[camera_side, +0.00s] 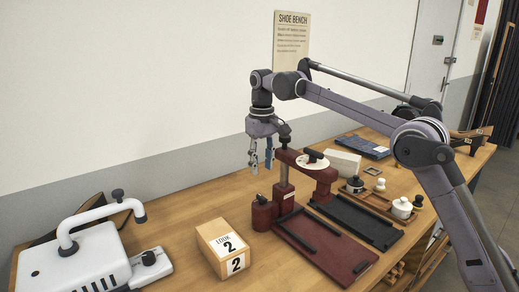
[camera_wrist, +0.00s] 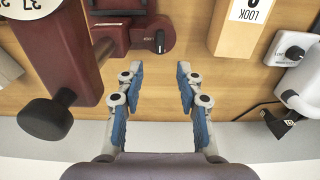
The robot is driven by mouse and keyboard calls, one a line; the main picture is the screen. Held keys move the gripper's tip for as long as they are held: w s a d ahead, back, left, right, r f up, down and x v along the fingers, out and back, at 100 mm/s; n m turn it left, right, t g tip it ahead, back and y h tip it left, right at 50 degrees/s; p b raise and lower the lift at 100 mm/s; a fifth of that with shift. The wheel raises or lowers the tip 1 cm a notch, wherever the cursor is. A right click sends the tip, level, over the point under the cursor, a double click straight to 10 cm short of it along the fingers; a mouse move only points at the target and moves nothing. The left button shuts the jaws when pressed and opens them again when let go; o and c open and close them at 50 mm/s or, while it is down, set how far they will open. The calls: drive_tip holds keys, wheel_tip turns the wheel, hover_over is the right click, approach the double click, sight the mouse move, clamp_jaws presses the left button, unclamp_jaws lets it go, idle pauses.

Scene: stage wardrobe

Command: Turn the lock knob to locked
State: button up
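A dark red press stands on the bench, and a small dark red block (camera_side: 263,215) sits beside its post, with a black knob (camera_side: 261,198) on top. In the wrist view this black knob (camera_wrist: 160,41) shows beyond my fingers, with small lettering beside it that I cannot read surely. I cannot tell the knob's setting. A white machine (camera_side: 80,260) has another black knob (camera_side: 148,257) on its low box; it also shows in the wrist view (camera_wrist: 294,52). My gripper (camera_side: 261,166) hangs above the small red block, apart from it. Its blue-padded fingers (camera_wrist: 158,88) are spread and empty.
The press arm (camera_side: 300,162), with its round white plate (camera_side: 312,161), stands close to my gripper's right. A wooden block marked LOOK 2 (camera_side: 223,248) stands in front. A dark red board (camera_side: 322,245) and a black tray (camera_side: 360,221) lie to the right. The wall is behind.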

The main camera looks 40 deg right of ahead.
sight(262, 196)
wheel_tip(262, 196, down, 10)
drive_tip(key=shift+r, duration=0.1)
idle(0.4)
clamp_jaws()
